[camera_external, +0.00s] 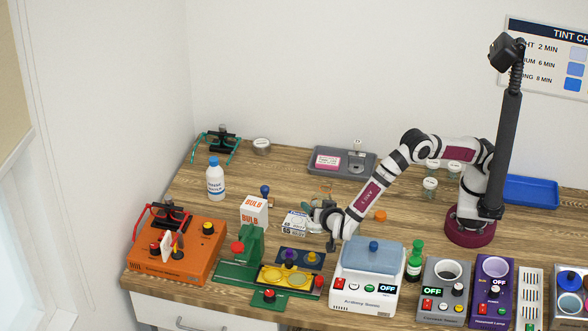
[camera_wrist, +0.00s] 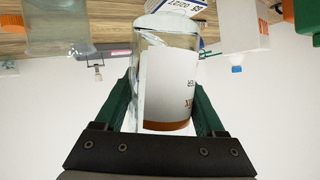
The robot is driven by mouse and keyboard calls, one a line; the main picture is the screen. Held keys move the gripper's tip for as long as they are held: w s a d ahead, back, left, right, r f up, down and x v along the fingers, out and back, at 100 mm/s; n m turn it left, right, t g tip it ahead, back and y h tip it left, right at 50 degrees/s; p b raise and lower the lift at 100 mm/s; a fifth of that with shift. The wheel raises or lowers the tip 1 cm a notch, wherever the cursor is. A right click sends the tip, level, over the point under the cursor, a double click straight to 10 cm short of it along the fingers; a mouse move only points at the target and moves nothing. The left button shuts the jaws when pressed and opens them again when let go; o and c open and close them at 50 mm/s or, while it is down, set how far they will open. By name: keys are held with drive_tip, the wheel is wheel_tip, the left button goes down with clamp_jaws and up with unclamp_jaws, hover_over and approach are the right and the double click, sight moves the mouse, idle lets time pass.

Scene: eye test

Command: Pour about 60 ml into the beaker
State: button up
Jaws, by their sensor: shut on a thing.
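My gripper (camera_external: 325,213) is shut on a clear glass bottle (camera_wrist: 168,75) with a white label, seen between its green fingers in the wrist view. That view is upside down. The bottle has a brown band at its lower picture end and a pale, clear part at its upper end. Its contents are hard to make out. A clear glass vessel (camera_wrist: 55,28), possibly the beaker, stands apart at the upper left of the wrist view. Its fill level and any marks are unclear. In the outside view my gripper is low over the middle of the table and largely hides the bottle.
A white box (camera_external: 295,223) is close left of my gripper. The balance-like white device (camera_external: 365,283), green stand (camera_external: 250,245) and BULB box (camera_external: 254,210) crowd the front. A rinse water bottle (camera_external: 215,182) stands left. A grey tray (camera_external: 342,153) lies behind.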

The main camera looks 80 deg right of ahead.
drive_tip(key=shift+r+n+g+h, duration=0.4)
drive_tip(key=shift+r+n+h, duration=0.3)
drive_tip(key=shift+n, duration=0.1)
idle(2.1)
